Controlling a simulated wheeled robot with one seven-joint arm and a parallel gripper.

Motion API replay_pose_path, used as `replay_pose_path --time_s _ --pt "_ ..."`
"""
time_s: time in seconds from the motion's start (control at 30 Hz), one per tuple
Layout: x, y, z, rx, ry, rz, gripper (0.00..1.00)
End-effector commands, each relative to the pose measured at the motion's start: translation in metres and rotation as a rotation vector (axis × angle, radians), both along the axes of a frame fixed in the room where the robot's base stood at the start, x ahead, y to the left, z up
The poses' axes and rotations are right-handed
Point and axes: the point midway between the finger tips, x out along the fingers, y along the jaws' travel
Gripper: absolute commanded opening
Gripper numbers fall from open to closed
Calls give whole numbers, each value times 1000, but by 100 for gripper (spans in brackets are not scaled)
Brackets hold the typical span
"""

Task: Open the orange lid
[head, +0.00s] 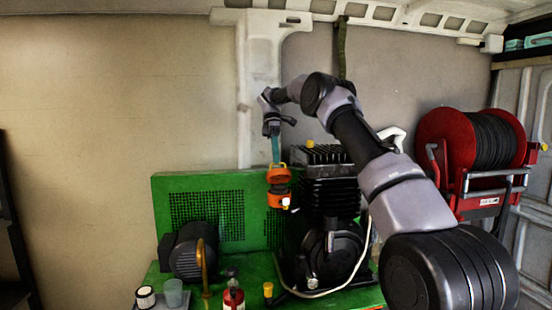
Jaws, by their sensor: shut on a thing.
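The orange lid (278,175) is near the middle of the head view, on top of an orange and dark fitting (279,199) beside the black compressor. My gripper (272,133) is above it, pointing down and shut on a slim teal piece (275,150). The teal piece reaches down to the orange lid. I cannot tell whether it is joined to the lid or only touches it. The lid looks small, and I cannot tell whether it is open or closed. My fingertips partly hide the top of the teal piece.
A green panel and base (215,180) carry a dark motor (190,252) and the finned black compressor (330,195). A clear cup (173,293) and a red bottle (233,297) stand in front. A red hose reel (440,140) is at right. The left wall is bare.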

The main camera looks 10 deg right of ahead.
Motion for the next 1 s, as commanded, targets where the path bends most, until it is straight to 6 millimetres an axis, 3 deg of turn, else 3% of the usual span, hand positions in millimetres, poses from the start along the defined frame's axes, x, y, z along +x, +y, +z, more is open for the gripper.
replay_pose_path --time_s 0.27,0.3,0.37,1.0 --pt "0 -1 -1 -2 0 1 0" --pt "0 -1 -1 -2 0 1 23" --pt "0 -1 -1 -1 0 0 42" --pt "-8 -1 0 1 -64 2 42"
